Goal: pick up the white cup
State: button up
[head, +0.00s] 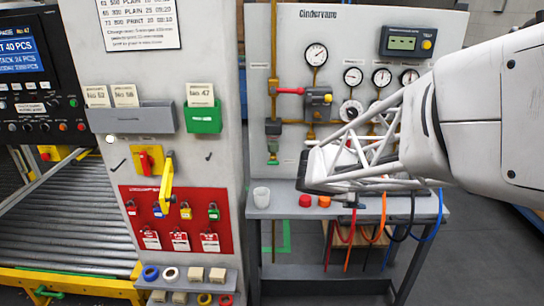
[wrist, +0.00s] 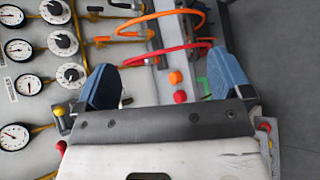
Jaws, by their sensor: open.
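The white cup (head: 261,197) stands upright on the left end of the grey bench (head: 350,208) in the head view. I cannot make it out in the wrist view, where my gripper's body covers the lower part. My gripper (wrist: 165,80) is open, with two blue fingers spread wide and nothing between them that it holds. In the head view my arm reaches in from the right, and its end is above the bench, to the right of the cup and apart from it. The fingertips are hard to make out there.
A red cap (head: 305,200) and an orange cap (head: 324,201) stand just right of the cup. Behind the bench is a panel with gauges (head: 316,54) and pipes. Coloured hoses (head: 378,228) hang at the bench front. A grey cabinet with a red lockout board (head: 178,220) stands at left.

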jog(key=w+a+f+n+t, duration=0.4)
jog(key=w+a+f+n, duration=0.15)
jog(key=w, duration=0.45)
jog(key=n+t+y, duration=0.8)
jog(key=n+y, duration=0.2)
jog(key=n, duration=0.7)
send_near(261, 200)
jog(key=w, duration=0.3)
jog(key=shift+w+r, duration=0.1)
jog(key=shift+w, duration=0.15)
jog(key=shift+w, duration=1.3)
jog(key=shift+w, duration=0.15)
jog(key=shift+w, duration=2.45)
